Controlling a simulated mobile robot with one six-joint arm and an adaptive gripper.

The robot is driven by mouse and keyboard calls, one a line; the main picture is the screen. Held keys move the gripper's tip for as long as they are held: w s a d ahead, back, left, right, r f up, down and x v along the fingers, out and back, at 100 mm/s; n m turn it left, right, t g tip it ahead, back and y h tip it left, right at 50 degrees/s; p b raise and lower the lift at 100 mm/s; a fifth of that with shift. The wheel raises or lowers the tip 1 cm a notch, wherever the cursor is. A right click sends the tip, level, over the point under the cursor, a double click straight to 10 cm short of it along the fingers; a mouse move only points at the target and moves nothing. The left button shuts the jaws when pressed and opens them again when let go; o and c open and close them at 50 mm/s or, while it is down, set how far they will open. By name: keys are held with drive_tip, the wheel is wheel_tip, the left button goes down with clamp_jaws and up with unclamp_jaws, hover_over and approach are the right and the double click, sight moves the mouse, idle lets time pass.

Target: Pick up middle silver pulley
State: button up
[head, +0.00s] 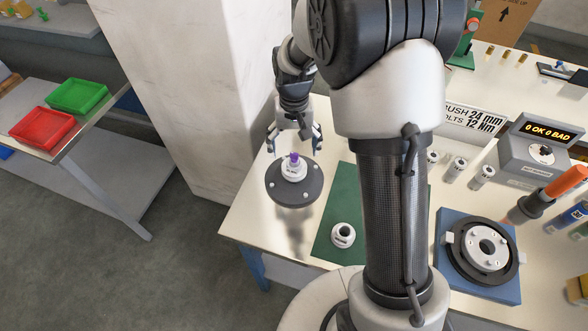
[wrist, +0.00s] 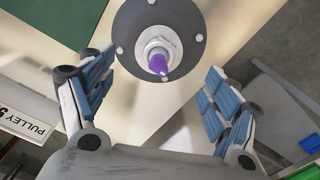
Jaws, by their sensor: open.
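My gripper (head: 294,142) is open and empty, with its fingers spread above a dark round plate (head: 273,186). A white-silver stepped hub (head: 293,172) with a purple tip stands at the plate's centre. In the wrist view the hub (wrist: 153,45) lies between and beyond the open fingers (wrist: 155,82), with no contact visible. Three small silver cylinders stand right of my arm; the middle one (head: 455,169) is upright. A white ring-shaped part (head: 343,235) lies on the green mat (head: 326,218). I cannot tell which of these is the named pulley.
A blue fixture (head: 450,278) with a black ring, an orange-handled tool (head: 566,181) and a grey counter box (head: 540,150) stand at right. A white pillar (head: 190,90) rises behind the table's left edge. Red (head: 42,128) and green (head: 78,96) trays sit on a side bench.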

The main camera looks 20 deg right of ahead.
drive_tip(key=f+b, duration=0.2)
drive_tip(key=f, duration=0.7)
drive_tip(key=shift+w+f+b, duration=0.15)
drive_tip(key=shift+w+b, duration=0.05)
drive_tip(key=shift+b, duration=0.15)
drive_tip(key=c, duration=1.4)
drive_tip(key=shift+r, duration=0.2)
wheel_tip(320, 180, up, 20)
drive_tip(key=p, duration=0.5)
wheel_tip(320, 180, up, 11)
drive_tip(key=p, duration=1)
hover_over(294, 158)
drive_tip(key=shift+w+d+f, duration=0.1)
drive_tip(key=shift+w, duration=0.2)
idle(1.1)
idle(0.3)
